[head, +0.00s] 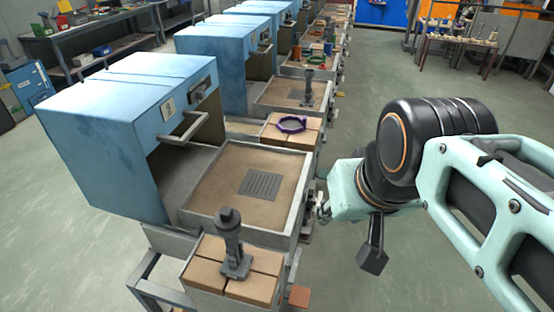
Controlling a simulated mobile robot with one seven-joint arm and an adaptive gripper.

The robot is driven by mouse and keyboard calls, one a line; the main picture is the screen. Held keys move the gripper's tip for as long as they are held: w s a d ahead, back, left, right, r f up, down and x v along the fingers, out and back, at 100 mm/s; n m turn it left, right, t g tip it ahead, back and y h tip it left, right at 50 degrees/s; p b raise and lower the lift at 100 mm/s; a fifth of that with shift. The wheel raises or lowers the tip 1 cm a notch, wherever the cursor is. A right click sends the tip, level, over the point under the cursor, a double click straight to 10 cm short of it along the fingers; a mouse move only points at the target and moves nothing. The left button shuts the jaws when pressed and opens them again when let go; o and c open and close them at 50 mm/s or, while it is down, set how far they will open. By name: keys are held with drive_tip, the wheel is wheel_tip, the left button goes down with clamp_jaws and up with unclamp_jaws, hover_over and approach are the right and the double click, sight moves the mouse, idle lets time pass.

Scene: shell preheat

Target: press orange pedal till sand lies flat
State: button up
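A small orange-brown block (299,296), which looks like the orange pedal, shows low at the right of the nearest station. The sand (215,196) lies in a wide shallow grey tray (262,236). It looks fairly level, with a grey slotted plate (262,183) showing in its middle. My arm comes in from the right. Its pale green end, with my gripper (322,206), is beside the tray's right edge, above and apart from the pedal. The fingers are too small and hidden to tell open from shut. I see nothing held.
A blue hooded box (120,120) with a handle (186,130) stands left of the tray. A grey post tool (232,245) stands on tan blocks (212,262) in front. A purple ring (291,123) lies behind. Similar stations line up farther back.

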clamp_jaws()
idle(1.2)
